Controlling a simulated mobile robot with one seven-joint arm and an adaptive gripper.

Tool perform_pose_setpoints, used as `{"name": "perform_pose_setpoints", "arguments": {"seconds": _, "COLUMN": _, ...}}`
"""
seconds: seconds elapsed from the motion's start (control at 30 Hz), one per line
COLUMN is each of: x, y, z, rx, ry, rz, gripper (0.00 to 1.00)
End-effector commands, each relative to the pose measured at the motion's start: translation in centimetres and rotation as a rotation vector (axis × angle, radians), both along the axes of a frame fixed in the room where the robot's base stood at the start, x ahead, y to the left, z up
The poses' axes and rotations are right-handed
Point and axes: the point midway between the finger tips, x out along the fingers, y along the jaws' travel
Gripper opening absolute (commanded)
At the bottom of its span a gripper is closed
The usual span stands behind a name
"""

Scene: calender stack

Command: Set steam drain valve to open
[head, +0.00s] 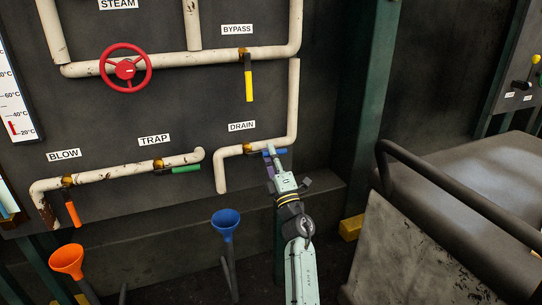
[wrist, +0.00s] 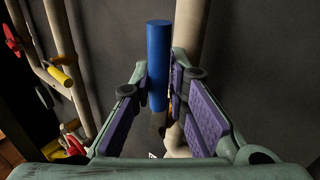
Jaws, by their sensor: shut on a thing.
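The drain valve (head: 247,149) sits on the pale pipe under the DRAIN label (head: 242,126). Its blue handle (head: 281,151) points right, roughly along the horizontal run of the pipe. My gripper (head: 271,157) reaches up to the handle from below and covers part of it. In the wrist view the blue handle (wrist: 158,50) stands between the two purple-padded fingers of my gripper (wrist: 160,85), which is shut on it. The handle's base is partly hidden by the fingers.
Other valves have a yellow bypass handle (head: 249,86), a green trap handle (head: 186,169) and an orange blow handle (head: 72,214). A red handwheel (head: 125,68) is at upper left. A blue funnel (head: 226,222) stands below the drain pipe. A dark railing (head: 440,190) is at right.

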Motion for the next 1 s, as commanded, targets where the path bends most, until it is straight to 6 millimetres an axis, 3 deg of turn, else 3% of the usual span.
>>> {"name": "perform_pose_setpoints", "arguments": {"seconds": 0.5, "x": -0.07, "y": -0.28, "z": 0.68, "rx": -0.012, "ry": -0.012, "rz": -0.002, "gripper": 0.0}}
{"name": "perform_pose_setpoints", "arguments": {"seconds": 0.53, "x": -0.07, "y": -0.28, "z": 0.68, "rx": -0.012, "ry": -0.012, "rz": -0.002, "gripper": 0.17}}
{"name": "perform_pose_setpoints", "arguments": {"seconds": 0.6, "x": -0.08, "y": -0.25, "z": 0.66, "rx": -0.012, "ry": -0.012, "rz": -0.002, "gripper": 0.21}}
{"name": "perform_pose_setpoints", "arguments": {"seconds": 0.8, "x": -0.04, "y": -0.13, "z": 0.46, "rx": -0.014, "ry": -0.009, "rz": -0.001, "gripper": 0.34}}
{"name": "perform_pose_setpoints", "arguments": {"seconds": 1.0, "x": -0.02, "y": -0.05, "z": 0.32, "rx": -0.014, "ry": -0.007, "rz": 0.0, "gripper": 0.34}}
